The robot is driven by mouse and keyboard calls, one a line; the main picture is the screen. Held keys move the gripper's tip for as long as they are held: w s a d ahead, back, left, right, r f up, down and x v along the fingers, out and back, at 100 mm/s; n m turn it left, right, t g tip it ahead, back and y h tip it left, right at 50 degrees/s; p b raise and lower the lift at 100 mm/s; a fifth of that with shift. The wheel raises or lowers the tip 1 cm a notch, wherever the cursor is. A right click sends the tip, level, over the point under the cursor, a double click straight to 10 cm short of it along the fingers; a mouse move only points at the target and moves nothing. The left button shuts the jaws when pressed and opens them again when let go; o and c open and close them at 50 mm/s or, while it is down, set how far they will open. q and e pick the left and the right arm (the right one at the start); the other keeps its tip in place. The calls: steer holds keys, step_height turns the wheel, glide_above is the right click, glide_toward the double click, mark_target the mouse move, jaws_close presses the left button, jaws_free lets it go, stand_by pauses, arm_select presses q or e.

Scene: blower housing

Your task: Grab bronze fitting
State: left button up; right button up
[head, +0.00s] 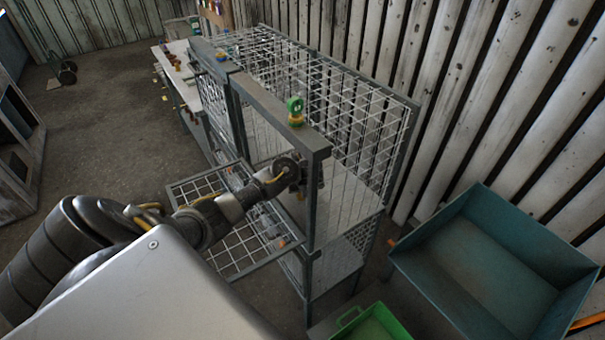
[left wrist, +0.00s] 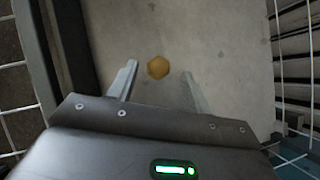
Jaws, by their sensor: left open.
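The bronze fitting (left wrist: 158,67) is a small, yellow-brown, six-sided piece on a pale shelf surface (left wrist: 215,40) in the left wrist view. My left gripper (left wrist: 159,77) is open, with one finger on each side of the fitting in the picture. The fitting shows near the fingertips with a gap to both; I cannot tell how far below them it lies. In the head view my left arm (head: 225,207) reaches into the mesh cage (head: 318,150) through its open front, and its gripper is mostly hidden behind the frame. The fitting is not visible there.
An open mesh door (head: 232,250) lies below my left arm. A teal bin (head: 490,265) and a green crate (head: 375,325) are at right. A cluttered bench (head: 180,70) stands behind.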

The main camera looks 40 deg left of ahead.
arm_select(q)
steer(key=shift+x, duration=2.7)
steer(key=shift+r, duration=0.1)
jaws_close()
